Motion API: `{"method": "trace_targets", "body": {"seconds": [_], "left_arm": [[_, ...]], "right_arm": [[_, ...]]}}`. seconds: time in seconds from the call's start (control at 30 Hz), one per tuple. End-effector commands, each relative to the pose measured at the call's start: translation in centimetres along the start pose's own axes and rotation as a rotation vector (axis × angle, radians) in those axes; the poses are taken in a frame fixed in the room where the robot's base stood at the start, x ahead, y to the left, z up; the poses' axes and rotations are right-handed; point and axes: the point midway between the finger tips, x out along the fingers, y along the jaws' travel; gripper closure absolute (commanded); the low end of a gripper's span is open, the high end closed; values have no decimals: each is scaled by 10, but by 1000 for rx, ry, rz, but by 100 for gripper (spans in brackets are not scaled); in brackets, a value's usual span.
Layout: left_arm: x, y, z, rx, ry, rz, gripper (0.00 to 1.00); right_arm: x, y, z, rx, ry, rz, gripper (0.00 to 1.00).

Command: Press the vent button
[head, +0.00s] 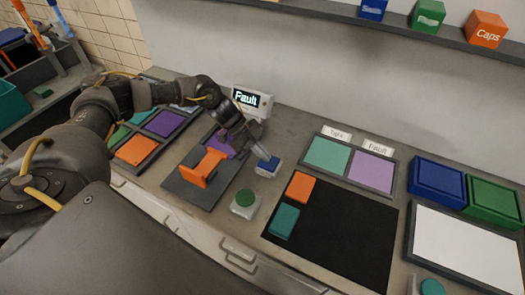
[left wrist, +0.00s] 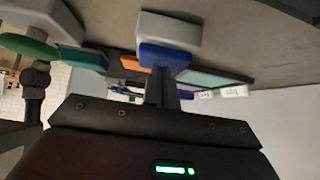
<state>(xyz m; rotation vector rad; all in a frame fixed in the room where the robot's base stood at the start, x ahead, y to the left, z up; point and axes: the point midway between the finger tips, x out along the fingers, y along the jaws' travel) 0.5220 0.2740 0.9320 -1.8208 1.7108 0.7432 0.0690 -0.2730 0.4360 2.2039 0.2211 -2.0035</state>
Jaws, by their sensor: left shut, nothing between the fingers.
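Two push buttons on pale boxes stand on the grey counter: a blue one (head: 268,165) and a round green one (head: 245,198) nearer the front. I see no label telling which is the vent button. My left gripper (head: 260,152) is shut and empty, its tips pointing down at the blue button. In the left wrist view the shut fingers (left wrist: 162,92) end against the blue button (left wrist: 166,57) in the picture. I cannot tell whether they touch it. The green button (left wrist: 28,48) shows at the left there. My right gripper is out of view.
A display (head: 247,98) reading "Fault" stands behind the buttons. An orange bracket (head: 204,168) on a dark plate stands left of them. A black mat (head: 335,235) with orange and teal blocks lies to the right. Blue and green bins (head: 437,182) stand farther right.

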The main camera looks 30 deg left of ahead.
Motion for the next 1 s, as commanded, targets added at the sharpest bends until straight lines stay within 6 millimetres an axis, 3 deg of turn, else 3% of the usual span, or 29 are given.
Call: {"method": "trace_targets", "body": {"seconds": [0.27,0.53,0.6,1.0], "left_arm": [[-4,4,-3,-6,-6,10,100],[-34,2,-38,0,-2,6,100],[-42,0,-26,2,-3,0,100],[-114,-1,-29,3,-1,-1,100]], "right_arm": [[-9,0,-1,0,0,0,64],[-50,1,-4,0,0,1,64],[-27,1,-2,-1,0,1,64],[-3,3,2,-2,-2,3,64]]}}
